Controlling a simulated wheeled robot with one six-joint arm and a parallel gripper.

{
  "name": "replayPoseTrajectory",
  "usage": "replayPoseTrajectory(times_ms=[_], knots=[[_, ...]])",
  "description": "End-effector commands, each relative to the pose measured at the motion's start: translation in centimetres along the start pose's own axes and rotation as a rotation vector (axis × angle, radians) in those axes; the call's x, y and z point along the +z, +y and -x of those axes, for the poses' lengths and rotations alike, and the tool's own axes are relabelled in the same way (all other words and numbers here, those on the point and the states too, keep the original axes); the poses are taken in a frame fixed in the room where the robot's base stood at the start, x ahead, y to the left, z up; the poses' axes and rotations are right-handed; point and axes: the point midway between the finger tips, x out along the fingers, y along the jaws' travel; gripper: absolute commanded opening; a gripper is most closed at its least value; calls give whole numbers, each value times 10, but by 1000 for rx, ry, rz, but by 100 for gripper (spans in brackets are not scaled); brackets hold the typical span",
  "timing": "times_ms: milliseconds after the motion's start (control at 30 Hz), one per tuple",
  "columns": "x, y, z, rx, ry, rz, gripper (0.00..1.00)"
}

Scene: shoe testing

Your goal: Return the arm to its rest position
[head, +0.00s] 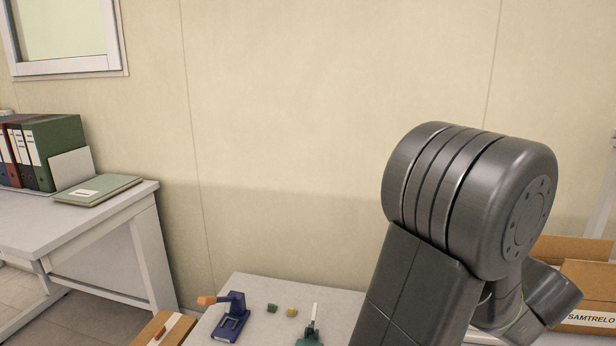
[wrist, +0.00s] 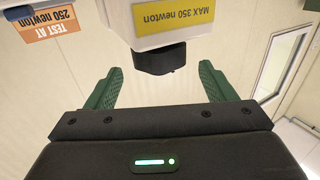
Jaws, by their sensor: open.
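My arm rises large and dark grey at the right of the head view, with a thick ribbed joint on top. My gripper shows in the wrist view (wrist: 160,88), with its two green fingers wide apart and nothing between them. Beyond the fingers is a white device (wrist: 160,22) with a yellow label reading "MAX 350 newton" and a black round part below it in the picture. I cannot tell the exact gap between it and the fingers. The gripper is not visible in the head view.
A small table (head: 262,290) holds a blue device (head: 232,318), small green and yellow blocks and a green tool. A desk with binders (head: 50,150) stands left. Cardboard boxes (head: 590,285) stand at the right. An orange "TEST AT 250 newton" sign (wrist: 52,22) shows in the wrist view.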

Motion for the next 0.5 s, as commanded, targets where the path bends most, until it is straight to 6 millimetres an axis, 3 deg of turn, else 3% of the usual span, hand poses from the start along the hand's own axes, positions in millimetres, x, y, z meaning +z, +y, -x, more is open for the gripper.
replayPoseTrajectory(times_ms=[367, 500], knots=[[0, -1, -67, -4, 0, 0, 77], [4, 0, -67, 75, 1, 6, 77]])
